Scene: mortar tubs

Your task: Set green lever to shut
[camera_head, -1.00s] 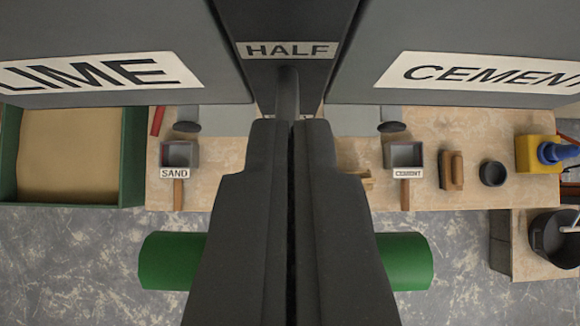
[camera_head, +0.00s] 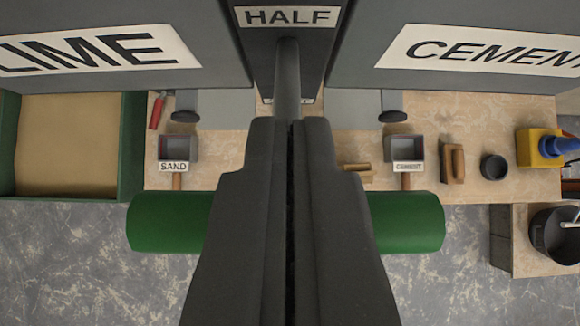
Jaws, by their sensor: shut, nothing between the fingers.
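A green horizontal bar (camera_head: 165,222), which looks like the grip of the green lever, crosses behind my gripper. Both its ends show, and its middle is hidden by the fingers. A dark rod (camera_head: 287,80) runs down from the grey panel marked HALF (camera_head: 287,17) to my fingertips. I cannot tell whether it joins the green bar behind them. My gripper (camera_head: 290,122) is shut and empty, in front of the bar's middle, with its tips above the bar in the picture. I cannot tell whether it touches the bar or the rod. No SHUT label is visible.
Grey hoppers marked LIME (camera_head: 95,48) and CEMENT (camera_head: 480,44) flank the panel. Below are a workbench (camera_head: 225,145) with a SAND scoop (camera_head: 174,166), a CEMENT scoop (camera_head: 408,167) and small tools, a green-walled sand box (camera_head: 131,140) and a black bucket (camera_head: 543,243). Grey floor lies below.

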